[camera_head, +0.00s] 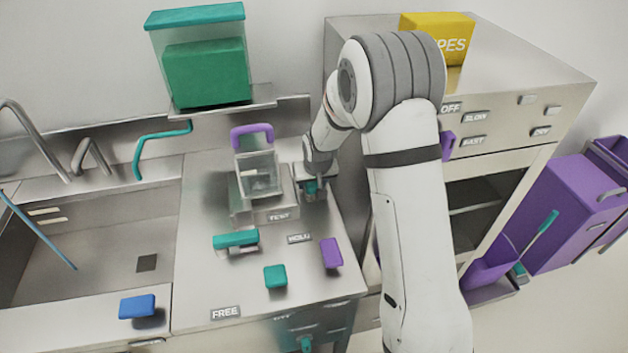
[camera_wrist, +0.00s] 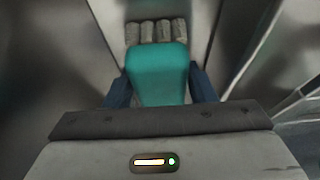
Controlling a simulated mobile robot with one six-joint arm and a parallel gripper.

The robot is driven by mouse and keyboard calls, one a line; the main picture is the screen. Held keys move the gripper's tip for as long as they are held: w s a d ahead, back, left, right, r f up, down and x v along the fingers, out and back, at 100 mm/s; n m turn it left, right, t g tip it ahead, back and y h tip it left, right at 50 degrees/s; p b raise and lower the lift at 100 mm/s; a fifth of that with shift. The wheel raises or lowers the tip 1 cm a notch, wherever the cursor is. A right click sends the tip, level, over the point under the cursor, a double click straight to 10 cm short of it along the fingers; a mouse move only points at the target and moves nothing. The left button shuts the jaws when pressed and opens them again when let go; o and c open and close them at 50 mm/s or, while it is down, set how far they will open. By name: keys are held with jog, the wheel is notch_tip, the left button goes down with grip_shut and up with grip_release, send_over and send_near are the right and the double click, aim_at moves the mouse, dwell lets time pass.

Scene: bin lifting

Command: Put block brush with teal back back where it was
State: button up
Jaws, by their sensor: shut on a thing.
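My gripper (camera_head: 312,190) is shut on the block brush with teal back (camera_wrist: 158,75), just right of the box marked TEST. In the wrist view the teal back lies between my two dark blue fingers, with several grey bristle tufts showing past its far end. In the head view only a little teal of the brush (camera_head: 311,187) shows under my gripper. I cannot tell whether the brush touches the counter.
The steel counter (camera_head: 200,285) also bears a teal-topped item (camera_head: 236,239), a teal block (camera_head: 275,276) and a purple block (camera_head: 331,253). A clear container with purple handle (camera_head: 258,172) stands on the TEST box (camera_head: 270,212). The sink (camera_head: 90,255) lies left; a steel cabinet (camera_head: 540,80) stands right.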

jog(key=shift+f, duration=0.2)
jog(key=o, duration=0.7)
jog(key=shift+r, duration=0.1)
jog(key=shift+r, duration=0.3)
jog(key=b+v, duration=0.2)
jog(key=v, duration=0.9)
jog(key=shift+s+d+r, duration=0.1)
jog(key=shift+s+r, duration=0.05)
jog(key=shift+r, duration=0.15)
jog(key=shift+f, duration=0.1)
